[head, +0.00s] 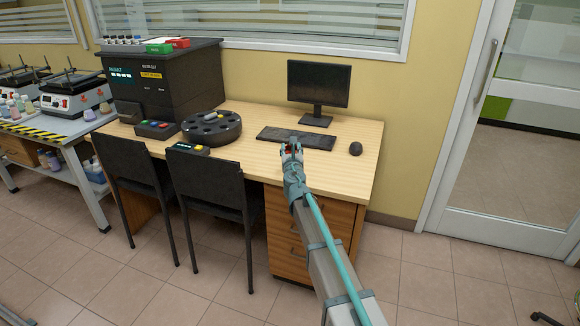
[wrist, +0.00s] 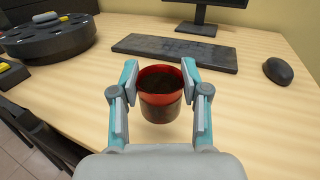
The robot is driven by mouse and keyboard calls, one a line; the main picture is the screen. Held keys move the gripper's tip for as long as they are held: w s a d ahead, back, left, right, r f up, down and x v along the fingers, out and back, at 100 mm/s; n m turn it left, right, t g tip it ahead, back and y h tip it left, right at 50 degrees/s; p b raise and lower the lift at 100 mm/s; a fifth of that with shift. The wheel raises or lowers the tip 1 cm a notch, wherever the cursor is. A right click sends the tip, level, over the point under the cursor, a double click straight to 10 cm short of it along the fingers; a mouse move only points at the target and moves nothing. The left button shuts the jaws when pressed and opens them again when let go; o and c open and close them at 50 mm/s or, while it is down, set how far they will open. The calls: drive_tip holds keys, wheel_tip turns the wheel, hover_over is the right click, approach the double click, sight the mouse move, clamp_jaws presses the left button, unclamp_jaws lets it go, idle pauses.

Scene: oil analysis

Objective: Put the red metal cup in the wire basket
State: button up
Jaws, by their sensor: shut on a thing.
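The red metal cup (wrist: 160,100) is upright between the two fingers of my gripper (wrist: 160,80) in the wrist view, with a dark inside and a red rim. The fingers are shut on it from both sides. In the head view my gripper (head: 291,150) is over the front edge of the wooden desk, and only a small bit of red shows between the fingers. I cannot tell whether the cup touches the desk. I see no wire basket in either view.
On the desk (head: 355,175) are a keyboard (head: 296,138), a monitor (head: 318,87), a mouse (head: 356,149) and a round black carousel (head: 212,128). A black machine (head: 160,85) stands at the left. Two black chairs (head: 212,185) stand in front.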

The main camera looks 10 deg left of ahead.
drive_tip(key=f, duration=0.1)
drive_tip(key=w+f, duration=0.1)
drive_tip(key=w+b, duration=0.1)
drive_tip(key=shift+w+a+f, duration=0.1)
drive_tip(key=shift+a+f, duration=0.15)
drive_tip(key=shift+f, duration=0.15)
drive_tip(key=shift+w+f+b, duration=0.2)
drive_tip(key=shift+f+b, duration=0.9)
drive_tip(key=shift+f, duration=0.6)
drive_tip(key=shift+f, duration=0.25)
drive_tip(key=o, duration=1.1)
drive_tip(key=shift+r, duration=0.1)
drive_tip(key=shift+o, duration=0.2)
drive_tip(key=shift+a+r, duration=0.1)
drive_tip(key=shift+r, duration=0.05)
drive_tip(key=shift+o, duration=0.5)
drive_tip(key=s+d, duration=0.2)
drive_tip(key=s, duration=1)
